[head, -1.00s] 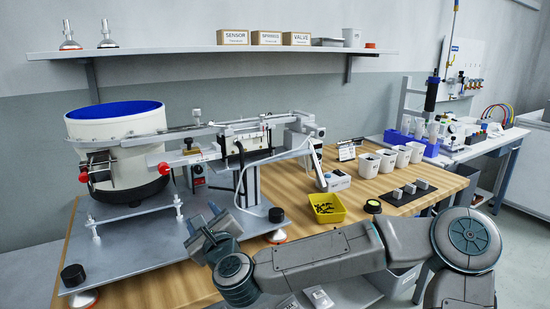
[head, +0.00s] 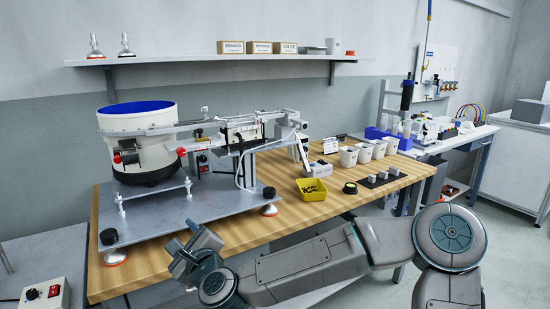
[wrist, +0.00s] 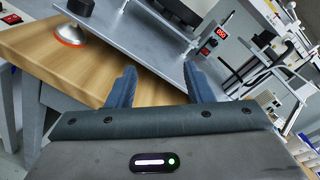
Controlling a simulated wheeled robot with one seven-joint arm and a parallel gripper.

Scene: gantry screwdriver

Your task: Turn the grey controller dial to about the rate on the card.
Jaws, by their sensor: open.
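A light grey controller box (head: 44,297) is at the lower left of the head view, cut by the frame's bottom edge. It carries a black dial (head: 32,294) and a red switch (head: 54,291); the dial's marks are too small to read. My gripper (head: 182,258) is well to the right of it, in front of the workbench. In the wrist view my gripper (wrist: 158,86) is open, with nothing between its fingers. Another controller with a red display (wrist: 222,32) stands by the feeder.
The wooden workbench (head: 160,262) carries a bowl feeder (head: 140,140) on a metal plate (head: 175,215), a yellow tray (head: 312,190) and several white cups. A grey table (head: 45,258) is at the left. A gap separates it from the workbench.

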